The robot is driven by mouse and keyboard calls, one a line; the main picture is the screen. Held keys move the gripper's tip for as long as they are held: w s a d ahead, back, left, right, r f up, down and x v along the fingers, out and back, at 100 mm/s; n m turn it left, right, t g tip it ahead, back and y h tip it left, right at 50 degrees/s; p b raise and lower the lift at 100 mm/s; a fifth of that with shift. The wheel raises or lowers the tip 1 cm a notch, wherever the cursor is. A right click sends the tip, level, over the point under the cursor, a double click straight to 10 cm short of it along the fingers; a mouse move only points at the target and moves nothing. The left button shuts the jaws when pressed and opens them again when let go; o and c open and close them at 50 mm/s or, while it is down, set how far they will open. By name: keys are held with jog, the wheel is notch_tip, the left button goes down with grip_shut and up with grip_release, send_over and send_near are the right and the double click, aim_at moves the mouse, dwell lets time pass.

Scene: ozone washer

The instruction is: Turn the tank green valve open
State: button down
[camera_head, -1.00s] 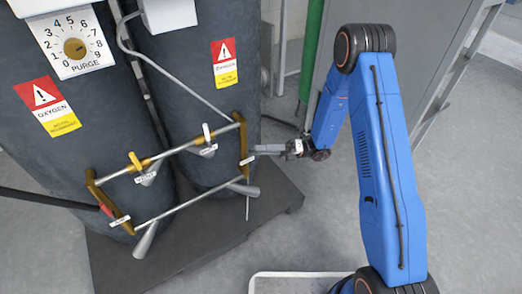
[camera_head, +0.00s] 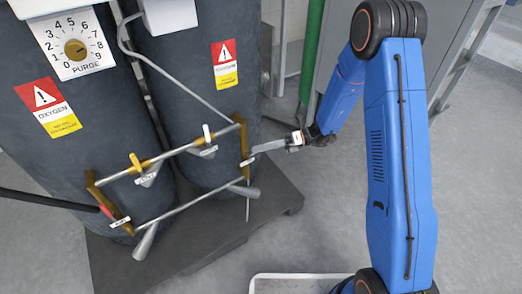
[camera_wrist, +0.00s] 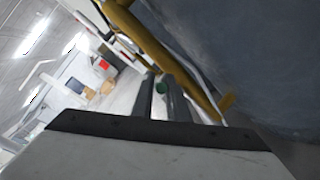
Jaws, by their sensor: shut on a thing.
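Two dark grey tanks stand at the left, with a brass and steel pipe frame (camera_head: 163,157) in front of them. My gripper (camera_head: 254,151) reaches in from the right to the right end of this frame. In the wrist view, a small green part (camera_wrist: 161,88), which looks like the green valve, shows between the fingertips of my gripper (camera_wrist: 160,84). The gripper is shut on it. In the head view the green valve cannot be made out, and the valve's turn angle cannot be told.
A white tag (camera_head: 247,161) hangs by the frame's right end. A dark platform (camera_head: 200,245) lies under the tanks. A grey cabinet (camera_head: 440,45) stands behind my arm. The floor at right is clear.

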jog(key=shift+s+a+r+n+t+h, duration=0.15)
jog(key=shift+r+n+t+h, duration=0.25)
jog(key=shift+h, duration=0.5)
jog(key=c, duration=1.7)
grip_release()
jog(key=shift+r, duration=0.1)
jog(key=v, duration=1.7)
jog(key=shift+w+r, duration=0.1)
jog(key=shift+w, duration=0.1)
